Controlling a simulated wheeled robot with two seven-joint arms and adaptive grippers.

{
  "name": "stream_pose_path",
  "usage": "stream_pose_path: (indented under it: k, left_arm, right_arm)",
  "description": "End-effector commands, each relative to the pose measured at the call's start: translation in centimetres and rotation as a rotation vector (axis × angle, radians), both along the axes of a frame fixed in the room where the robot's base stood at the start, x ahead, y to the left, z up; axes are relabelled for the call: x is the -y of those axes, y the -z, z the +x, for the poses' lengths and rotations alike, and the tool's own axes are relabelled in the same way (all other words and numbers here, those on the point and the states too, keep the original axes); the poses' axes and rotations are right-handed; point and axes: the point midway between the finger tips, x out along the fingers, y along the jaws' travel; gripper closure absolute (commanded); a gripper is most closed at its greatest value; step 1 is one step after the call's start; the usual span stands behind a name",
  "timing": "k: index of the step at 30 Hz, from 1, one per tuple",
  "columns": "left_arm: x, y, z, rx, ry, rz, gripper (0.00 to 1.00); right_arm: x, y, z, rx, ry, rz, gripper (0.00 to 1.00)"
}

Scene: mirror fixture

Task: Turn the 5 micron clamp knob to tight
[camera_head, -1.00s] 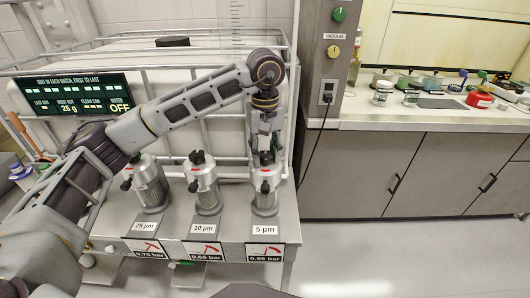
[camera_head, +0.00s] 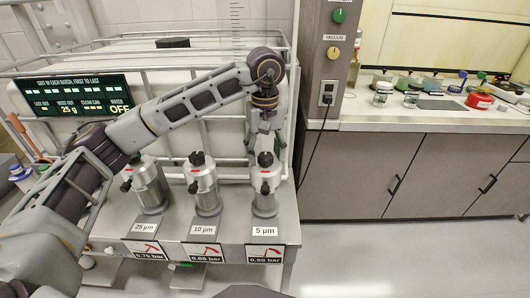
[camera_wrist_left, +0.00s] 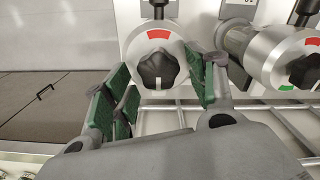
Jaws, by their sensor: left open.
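The 5 micron housing (camera_head: 265,187) is the rightmost of three silver housings on the bench, above its "5 µm" label. Its black clamp knob (camera_head: 266,160) sits on top. In the left wrist view the knob (camera_wrist_left: 157,70) has a pale mark at its lower edge, opposite a red arc on the silver cap. No green arc shows on this cap. My left gripper (camera_head: 264,143) is open above the knob. In the wrist view its green-padded fingers (camera_wrist_left: 164,90) stand on either side of the knob, with visible gaps. My right gripper is not in view.
The 10 µm housing (camera_head: 206,190) and 25 µm housing (camera_head: 151,186) stand to the left, each with a black knob. A white-railed tank frame is behind. The grey vacuum panel (camera_head: 329,70) rises at the right. Gauge plates (camera_head: 264,253) line the bench front.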

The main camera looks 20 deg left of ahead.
Motion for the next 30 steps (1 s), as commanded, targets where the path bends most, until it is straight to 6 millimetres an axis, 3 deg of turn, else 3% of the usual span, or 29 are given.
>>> stream_pose_path:
  k: [16, 30]
  left_arm:
    - [0.0, -6.4, 0.1, 0.004, -0.001, -0.001, 0.43]
    - [0.0, -10.0, 0.1, 0.003, 0.000, -0.001, 0.43]
  right_arm:
    - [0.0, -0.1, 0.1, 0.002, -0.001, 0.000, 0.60]
    - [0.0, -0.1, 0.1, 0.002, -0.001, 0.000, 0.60]
